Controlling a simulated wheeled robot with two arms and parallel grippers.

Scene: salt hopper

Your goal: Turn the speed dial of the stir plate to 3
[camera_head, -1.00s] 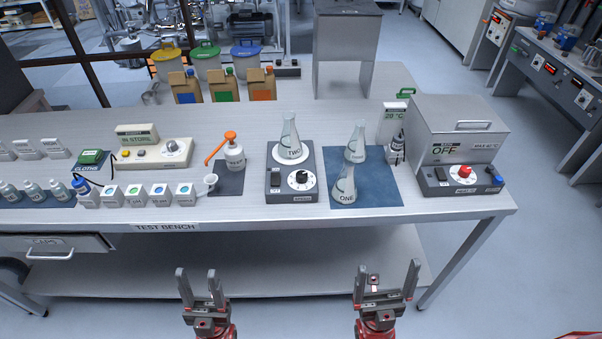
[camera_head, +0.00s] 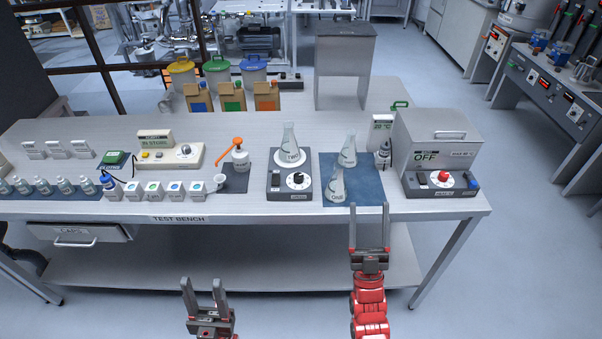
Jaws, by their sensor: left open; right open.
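The stir plate (camera_head: 269,194) is a dark grey box near the front edge of the bench, right of its middle. Its speed dial (camera_head: 298,181) is a black knob on a white scale on the front face; the pointer and numbers are too small to read. A flask marked TWO (camera_head: 290,146) stands on its round white top. My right gripper (camera_head: 369,232) is open and empty, pointing at the bench's front edge, right of and nearer than the dial. My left gripper (camera_head: 204,300) is open and empty, low in front of the bench. Neither touches anything.
Two flasks, one marked ONE (camera_head: 338,186), stand on a blue mat (camera_head: 372,187) right of the stir plate. A grey heater box (camera_head: 437,140) with a red knob is further right.

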